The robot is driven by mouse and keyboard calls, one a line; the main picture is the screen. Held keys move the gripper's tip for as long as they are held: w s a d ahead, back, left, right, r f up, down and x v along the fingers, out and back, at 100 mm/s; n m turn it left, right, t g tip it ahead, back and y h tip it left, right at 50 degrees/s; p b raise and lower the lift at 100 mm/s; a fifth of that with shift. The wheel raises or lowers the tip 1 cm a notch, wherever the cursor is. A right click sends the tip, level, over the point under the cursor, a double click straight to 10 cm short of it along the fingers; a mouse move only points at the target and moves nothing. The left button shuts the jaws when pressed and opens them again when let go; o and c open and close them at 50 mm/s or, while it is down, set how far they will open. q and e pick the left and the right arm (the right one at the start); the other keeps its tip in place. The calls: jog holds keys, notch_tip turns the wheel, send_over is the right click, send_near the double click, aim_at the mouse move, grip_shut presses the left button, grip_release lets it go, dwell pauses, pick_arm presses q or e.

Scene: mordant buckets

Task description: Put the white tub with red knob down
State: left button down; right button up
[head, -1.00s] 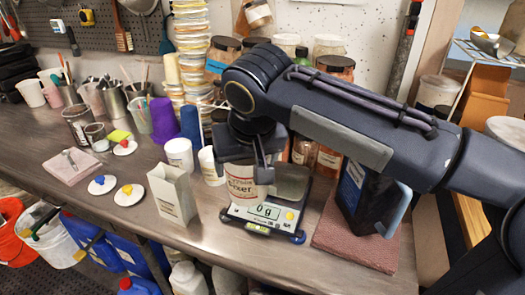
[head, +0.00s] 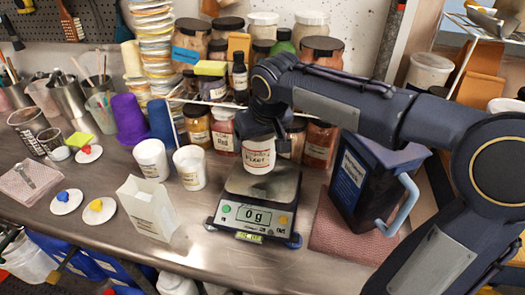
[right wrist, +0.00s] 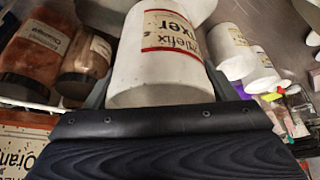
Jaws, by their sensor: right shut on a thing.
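My right gripper (head: 268,128) is shut on a white tub (head: 259,158) with a cream and red label ending in "xer". The tub is upright, over the back part of the scale's pan (head: 262,188). I cannot tell whether its base touches the pan; the scale display (head: 254,216) reads 0 g. In the right wrist view the tub (right wrist: 165,75) fills the space ahead of the dark gripper body. The gripper hides the tub's top, and I see no red knob on it. My left gripper is not in view.
White discs with a red knob (head: 88,154), a blue knob (head: 66,202) and a yellow knob (head: 98,211) lie at left. A paper bag (head: 148,208) and white cups (head: 190,168) stand left of the scale. A dark blue container (head: 365,180) stands right; jars crowd behind.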

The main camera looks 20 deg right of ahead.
jog(key=shift+w+d+f, duration=0.3)
jog(key=shift+d+f, duration=0.15)
jog(key=shift+f, duration=0.25)
jog(key=f, duration=0.3)
jog(key=shift+w+d+f, duration=0.1)
jog(key=shift+d, duration=0.3)
jog(key=shift+f, duration=0.4)
jog(key=shift+f, duration=0.1)
jog(key=shift+f+b, duration=0.15)
jog(key=shift+b, duration=0.15)
jog(key=o, duration=1.1)
jog(key=shift+c, duration=0.2)
jog(key=shift+r, duration=0.2)
